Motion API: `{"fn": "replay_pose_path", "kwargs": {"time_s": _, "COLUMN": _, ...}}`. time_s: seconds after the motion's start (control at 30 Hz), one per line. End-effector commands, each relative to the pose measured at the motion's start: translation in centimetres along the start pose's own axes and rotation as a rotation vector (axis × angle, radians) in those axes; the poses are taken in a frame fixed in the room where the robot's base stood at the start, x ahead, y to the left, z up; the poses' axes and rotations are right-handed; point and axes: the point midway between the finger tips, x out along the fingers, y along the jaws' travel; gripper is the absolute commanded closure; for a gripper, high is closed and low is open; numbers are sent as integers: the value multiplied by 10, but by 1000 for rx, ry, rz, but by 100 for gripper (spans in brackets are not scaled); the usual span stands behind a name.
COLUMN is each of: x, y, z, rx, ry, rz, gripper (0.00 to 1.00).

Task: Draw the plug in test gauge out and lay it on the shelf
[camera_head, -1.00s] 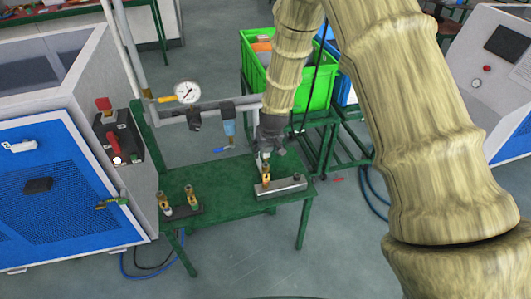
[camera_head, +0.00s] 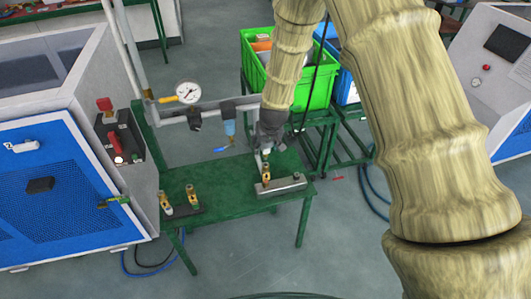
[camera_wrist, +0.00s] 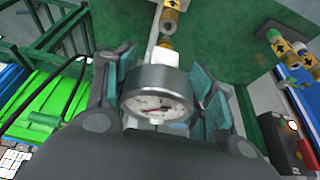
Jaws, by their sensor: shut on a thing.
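The test gauge (camera_wrist: 157,95) is a small round dial with a grey metal case, a white hex part and a stem. It sits between the fingers of my gripper (camera_wrist: 160,100), which is shut on it. The stem points at a brass coupler with a yellow label (camera_wrist: 168,22). I cannot tell whether the stem is still inside the coupler. In the head view my gripper (camera_head: 269,135) is over the brass coupler (camera_head: 266,173) on a grey metal block (camera_head: 287,185). The block lies on the right part of the green shelf (camera_head: 232,187).
Two more brass couplers (camera_head: 193,192) stand on a dark base at the shelf's left. A pipe with a dial gauge (camera_head: 187,93) and a blue-bowled filter (camera_head: 229,127) runs behind. A green crate (camera_head: 318,85) stands at the back right. The shelf's middle is clear.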

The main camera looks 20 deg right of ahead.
Motion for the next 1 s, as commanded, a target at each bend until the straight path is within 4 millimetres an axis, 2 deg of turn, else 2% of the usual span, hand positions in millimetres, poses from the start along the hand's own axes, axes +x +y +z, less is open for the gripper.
{"fn": "replay_pose_path", "kwargs": {"time_s": 0.37, "x": -3, "y": 0, "z": -2, "rx": 0, "ry": 1, "rz": 0, "gripper": 88}}
{"fn": "replay_pose_path", "kwargs": {"time_s": 1.0, "x": -28, "y": 0, "z": -12, "rx": -1, "ry": 1, "rz": 0, "gripper": 88}}
